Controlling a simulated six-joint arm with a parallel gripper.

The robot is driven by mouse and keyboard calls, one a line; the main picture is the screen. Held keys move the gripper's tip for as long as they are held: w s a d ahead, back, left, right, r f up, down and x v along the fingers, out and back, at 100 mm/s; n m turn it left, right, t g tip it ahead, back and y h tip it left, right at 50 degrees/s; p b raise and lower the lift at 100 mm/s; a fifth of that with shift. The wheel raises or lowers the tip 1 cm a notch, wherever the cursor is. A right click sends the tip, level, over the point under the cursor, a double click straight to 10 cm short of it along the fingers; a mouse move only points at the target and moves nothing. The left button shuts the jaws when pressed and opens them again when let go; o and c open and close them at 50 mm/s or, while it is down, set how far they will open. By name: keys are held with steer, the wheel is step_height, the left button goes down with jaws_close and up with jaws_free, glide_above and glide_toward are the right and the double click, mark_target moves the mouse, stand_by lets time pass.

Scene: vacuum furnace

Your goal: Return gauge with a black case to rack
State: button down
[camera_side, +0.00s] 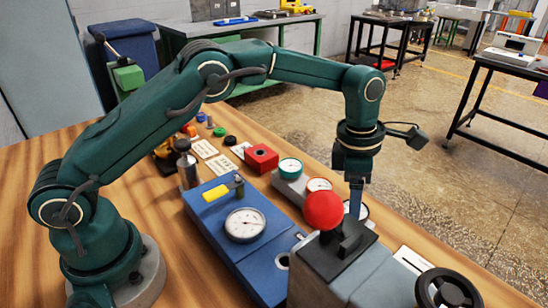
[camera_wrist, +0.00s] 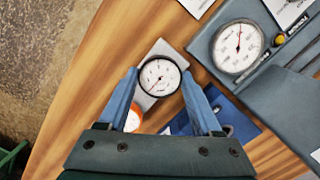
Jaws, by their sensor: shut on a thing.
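The gauge with a black case (camera_wrist: 160,76) has a white dial facing up in the wrist view. My gripper (camera_wrist: 160,80) is shut on it, with one blue finger on each side of the case. In the side view the gauge (camera_side: 364,210) shows only in part behind the red ball knob. The grey rack (camera_wrist: 168,49) lies directly under the gauge; I cannot tell whether the gauge touches it. My gripper (camera_side: 356,200) points down at the rack's near end.
A grey machine with a red ball knob (camera_side: 323,210) and a black handwheel (camera_side: 447,290) stands close beside my gripper. A blue unit (camera_side: 222,238) with a dial lies left of the rack. A red block (camera_side: 261,158) and several small parts sit beyond it.

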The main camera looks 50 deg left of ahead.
steer(key=shift+c, duration=0.3)
jaws_free()
steer(key=shift+f, duration=0.1)
steer(key=r, duration=0.8)
steer(key=shift+s+a, duration=0.25)
steer(key=shift+a, duration=0.1)
steer(key=s+a+r+m+t, duration=0.2)
steer(key=s+a+r+m, duration=0.55)
steer(key=m, duration=0.35)
steer(key=s+a+f+m+t, duration=0.1)
steer(key=s+a+f+m, duration=0.1)
steer(key=s+m, duration=0.4)
steer(key=s+a+f+m+t+y, duration=0.1)
steer(key=s+a+f+m, duration=0.1)
steer(key=s+m, duration=0.5)
steer(key=shift+s+a+f+m+t, duration=0.3)
steer(key=shift+f+m+t, duration=0.1)
